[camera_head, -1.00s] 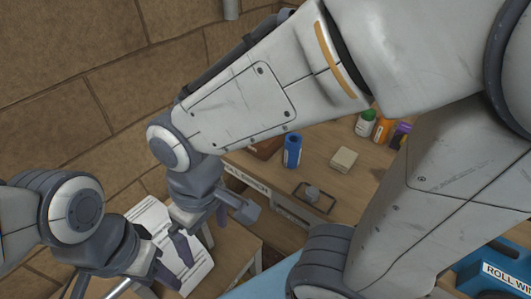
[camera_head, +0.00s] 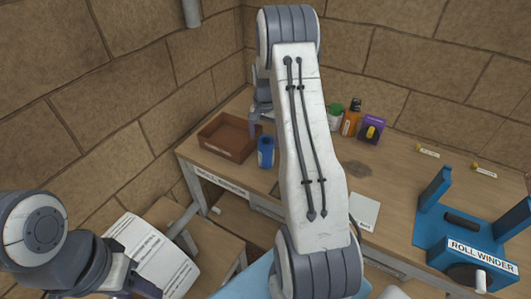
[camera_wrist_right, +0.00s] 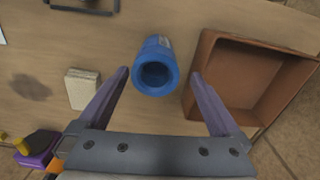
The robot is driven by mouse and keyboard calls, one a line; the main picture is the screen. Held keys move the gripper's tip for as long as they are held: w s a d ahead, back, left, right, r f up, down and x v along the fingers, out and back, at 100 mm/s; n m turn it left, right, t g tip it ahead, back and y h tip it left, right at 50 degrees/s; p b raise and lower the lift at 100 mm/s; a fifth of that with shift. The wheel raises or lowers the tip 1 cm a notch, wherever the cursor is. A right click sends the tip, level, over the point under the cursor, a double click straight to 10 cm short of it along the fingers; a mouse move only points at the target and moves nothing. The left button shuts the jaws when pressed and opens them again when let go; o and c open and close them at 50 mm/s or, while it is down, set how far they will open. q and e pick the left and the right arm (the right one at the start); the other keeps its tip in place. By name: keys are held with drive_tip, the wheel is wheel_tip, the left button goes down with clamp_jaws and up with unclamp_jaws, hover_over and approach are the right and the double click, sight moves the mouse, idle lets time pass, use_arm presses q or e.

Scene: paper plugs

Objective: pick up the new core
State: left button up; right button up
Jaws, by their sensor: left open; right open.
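A blue hollow core (camera_head: 265,152) stands on the bench just right of the brown tray in the head view. In the right wrist view the core (camera_wrist_right: 155,65) shows its open end towards the camera, between the finger lines. My right gripper (camera_wrist_right: 160,75) is open and empty, with one finger on either side of the core in that view; I see no contact. In the head view my right gripper (camera_head: 260,110) is partly hidden behind my arm. My left gripper (camera_head: 140,286) is low at the left, near the paper, partly cut off by the frame's bottom edge.
The brown tray (camera_head: 228,136) stands close beside the core. A beige block (camera_wrist_right: 83,89) lies on the core's other side. A green-lidded jar (camera_head: 335,113), orange bottle (camera_head: 350,123) and purple box (camera_head: 371,129) stand at the back. A blue roll winder (camera_head: 455,228) is at right.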

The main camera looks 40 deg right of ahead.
sight(266, 152)
drive_tip(key=shift+f, duration=0.9)
drive_tip(key=f+p, duration=0.1)
drive_tip(key=f, duration=0.1)
drive_tip(key=f+p, duration=0.1)
drive_tip(key=f, duration=0.1)
drive_tip(key=shift+s, duration=0.4)
drive_tip(key=shift+f, duration=0.65)
drive_tip(key=c, duration=1.3)
drive_tip(key=shift+c, duration=0.5)
drive_tip(key=shift+r, duration=0.15)
